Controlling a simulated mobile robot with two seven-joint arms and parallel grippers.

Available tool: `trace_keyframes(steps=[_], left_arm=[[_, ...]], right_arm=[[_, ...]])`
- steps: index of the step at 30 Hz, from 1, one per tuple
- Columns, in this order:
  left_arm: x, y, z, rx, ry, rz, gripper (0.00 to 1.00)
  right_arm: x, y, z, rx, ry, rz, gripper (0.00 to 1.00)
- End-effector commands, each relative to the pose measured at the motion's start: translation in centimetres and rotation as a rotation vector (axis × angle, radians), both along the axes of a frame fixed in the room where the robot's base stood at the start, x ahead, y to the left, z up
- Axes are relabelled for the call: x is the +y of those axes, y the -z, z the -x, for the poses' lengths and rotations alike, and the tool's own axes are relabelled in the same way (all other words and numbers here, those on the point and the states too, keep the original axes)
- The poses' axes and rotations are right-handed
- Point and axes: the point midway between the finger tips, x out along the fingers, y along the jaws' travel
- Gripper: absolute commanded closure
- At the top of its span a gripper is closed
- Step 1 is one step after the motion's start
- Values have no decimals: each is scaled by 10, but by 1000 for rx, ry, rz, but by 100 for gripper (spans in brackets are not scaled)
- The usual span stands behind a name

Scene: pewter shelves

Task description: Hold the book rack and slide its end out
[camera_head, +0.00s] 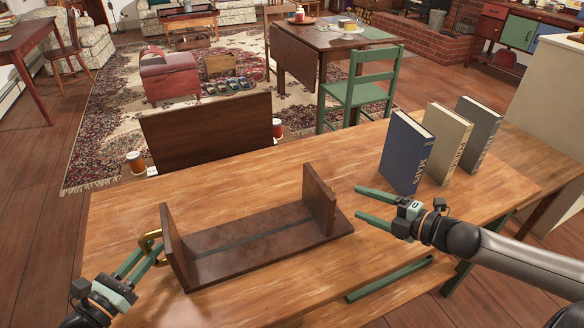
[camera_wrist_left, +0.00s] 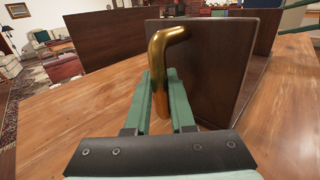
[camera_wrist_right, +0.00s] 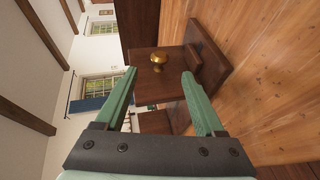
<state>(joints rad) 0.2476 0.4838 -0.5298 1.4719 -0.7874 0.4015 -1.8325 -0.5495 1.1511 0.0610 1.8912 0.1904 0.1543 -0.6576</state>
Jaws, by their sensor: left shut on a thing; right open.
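The dark wooden book rack (camera_head: 265,237) lies on the table, with an upright left end (camera_head: 179,252) and an upright right end (camera_head: 318,203). A brass handle (camera_head: 150,241) is on the outside of the left end. My left gripper (camera_head: 153,256) is shut on this brass handle, which stands between the fingers in the left wrist view (camera_wrist_left: 160,85). My right gripper (camera_head: 358,201) is open and empty, to the right of the right end and apart from it. In the right wrist view, a brass knob (camera_wrist_right: 158,57) on the right end shows between and beyond the open fingers.
Three books stand upright at the table's back right: blue (camera_head: 406,155), tan (camera_head: 446,145) and grey (camera_head: 477,135). A dark panel (camera_head: 208,133) and two jars stand behind the table. Wood around the rack is clear.

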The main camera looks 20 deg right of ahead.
Motion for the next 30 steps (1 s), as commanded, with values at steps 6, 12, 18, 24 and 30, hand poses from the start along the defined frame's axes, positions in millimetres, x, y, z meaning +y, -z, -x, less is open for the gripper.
trace_keyframes(steps=[6,12,18,24,30], left_arm=[[1,1,0,1,-2,-1,100],[1,1,0,1,-2,-1,100],[1,1,0,1,-2,-1,100],[1,1,0,1,-2,-1,100],[1,0,0,1,-1,-1,56]], right_arm=[[-5,-3,13,2,0,-1,29],[-7,-4,18,1,0,-1,29],[-8,-5,18,-1,0,0,29],[-8,-5,18,-1,0,0,29],[-8,-5,18,0,0,0,29]])
